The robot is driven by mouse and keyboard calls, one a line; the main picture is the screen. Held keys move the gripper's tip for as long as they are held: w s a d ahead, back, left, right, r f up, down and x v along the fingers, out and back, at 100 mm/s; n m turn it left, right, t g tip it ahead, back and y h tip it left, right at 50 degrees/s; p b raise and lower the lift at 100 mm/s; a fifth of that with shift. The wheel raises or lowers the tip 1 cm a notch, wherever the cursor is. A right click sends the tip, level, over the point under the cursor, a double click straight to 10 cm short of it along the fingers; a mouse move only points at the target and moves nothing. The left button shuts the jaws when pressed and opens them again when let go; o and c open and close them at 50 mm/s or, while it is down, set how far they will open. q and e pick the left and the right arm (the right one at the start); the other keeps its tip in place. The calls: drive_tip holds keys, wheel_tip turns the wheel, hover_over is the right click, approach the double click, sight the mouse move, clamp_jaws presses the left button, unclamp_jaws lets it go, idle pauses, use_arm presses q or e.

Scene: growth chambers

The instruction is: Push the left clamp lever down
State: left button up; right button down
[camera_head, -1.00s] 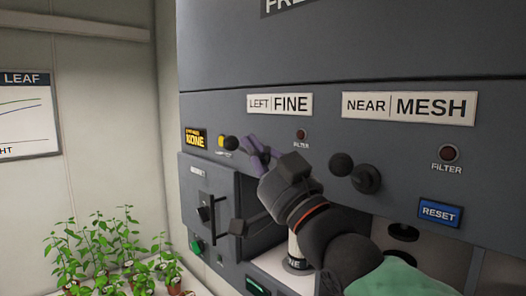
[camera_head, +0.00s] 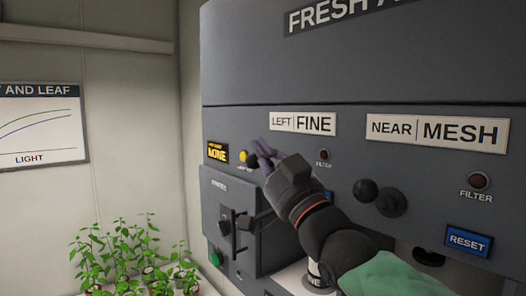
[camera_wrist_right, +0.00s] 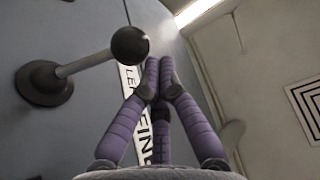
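The left clamp lever shows in the head view as a dark ball knob (camera_head: 252,158), below and left of the LEFT FINE sign (camera_head: 303,123). Its stem and base are hidden behind my right gripper. In the right wrist view a lever with a dark ball knob (camera_wrist_right: 130,45) stands out from the panel, left of my fingers. My right gripper (camera_head: 262,148) has purple fingers close beside and slightly above the knob; contact cannot be told. In the right wrist view its fingertips (camera_wrist_right: 158,65) are together with nothing visible between them. My left gripper is not in view.
A second clamp lever (camera_head: 366,190) is at the right, under the NEAR MESH sign (camera_head: 438,132). Potted plants (camera_head: 130,262) stand at lower left. A blue RESET button (camera_head: 468,242) is at lower right.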

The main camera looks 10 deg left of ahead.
drive_tip(key=shift+s+a+f+n+g+y, duration=0.15)
drive_tip(key=shift+f+n+g+y, duration=0.15)
drive_tip(key=shift+n, duration=0.35)
drive_tip(key=shift+s+a+f+n+g+y, duration=0.1)
drive_tip(key=shift+f+n+g+y, duration=0.15)
drive_tip(key=shift+n, duration=0.4)
wheel_tip(320, 180, down, 8)
drive_tip(key=n+g+y, duration=0.2)
drive_tip(key=n+g, duration=0.7)
drive_tip(key=n, duration=0.5)
drive_tip(key=shift+s+a+n+y+p, duration=0.3)
drive_tip(key=shift+s+y+p, duration=0.05)
drive_tip(key=shift+s+p, duration=0.1)
drive_tip(key=shift+r, duration=0.15)
